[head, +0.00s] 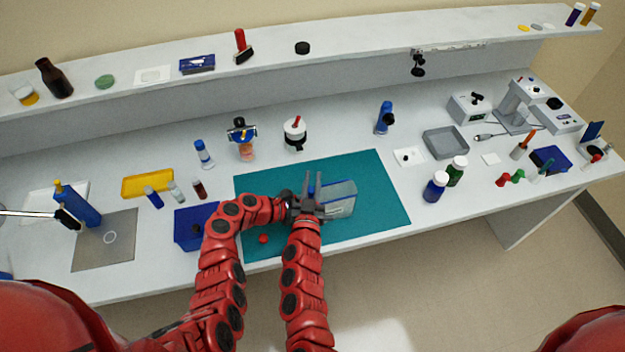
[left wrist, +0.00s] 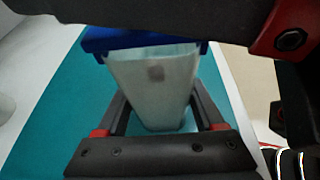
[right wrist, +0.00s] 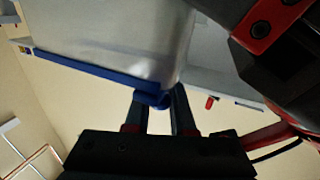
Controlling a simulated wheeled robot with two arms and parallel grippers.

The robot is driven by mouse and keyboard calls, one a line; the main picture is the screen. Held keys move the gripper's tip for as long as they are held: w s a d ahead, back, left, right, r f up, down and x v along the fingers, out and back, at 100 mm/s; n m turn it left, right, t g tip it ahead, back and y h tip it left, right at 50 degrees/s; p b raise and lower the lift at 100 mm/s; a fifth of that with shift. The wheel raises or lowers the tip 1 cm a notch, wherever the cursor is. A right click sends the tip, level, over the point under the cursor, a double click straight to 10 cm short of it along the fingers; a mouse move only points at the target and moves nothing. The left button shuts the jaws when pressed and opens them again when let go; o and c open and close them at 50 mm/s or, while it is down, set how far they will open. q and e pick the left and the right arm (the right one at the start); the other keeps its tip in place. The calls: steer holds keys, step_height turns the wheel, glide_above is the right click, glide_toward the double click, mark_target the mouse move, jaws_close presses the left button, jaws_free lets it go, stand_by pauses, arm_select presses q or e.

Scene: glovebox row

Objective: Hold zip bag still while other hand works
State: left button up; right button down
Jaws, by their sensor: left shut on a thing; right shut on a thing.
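The zip bag (head: 343,198) is a translucent pouch with a blue zip strip, above the teal mat (head: 385,195) in the head view. In the left wrist view the bag (left wrist: 155,85) stands between the two fingers of my left gripper (left wrist: 160,100), which is shut on it. The blue strip (left wrist: 135,41) runs across its far end. In the right wrist view my right gripper (right wrist: 160,100) is shut at the blue end of the strip (right wrist: 95,72), by a small blue tab. In the head view both grippers crowd together at the bag's left side, partly hiding it.
A small red ball (head: 263,239) lies on the mat near its front edge. A blue tray (head: 190,229) stands left of the mat. A white jar with a black band (head: 295,133) stands behind it. Blue and green bottles (head: 435,187) stand to the right. The mat's right part is clear.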

steer(key=shift+d, duration=0.1)
stand_by(0.4)
steer(key=w+d, duration=0.3)
steer(key=d, duration=0.7)
steer(key=shift+w+d, duration=0.35)
steer(key=shift+w, duration=0.05)
steer(key=c, duration=0.8)
jaws_free()
steer(key=shift+o, duration=0.2)
steer(key=s, duration=1.2)
steer(key=shift+a, duration=0.4)
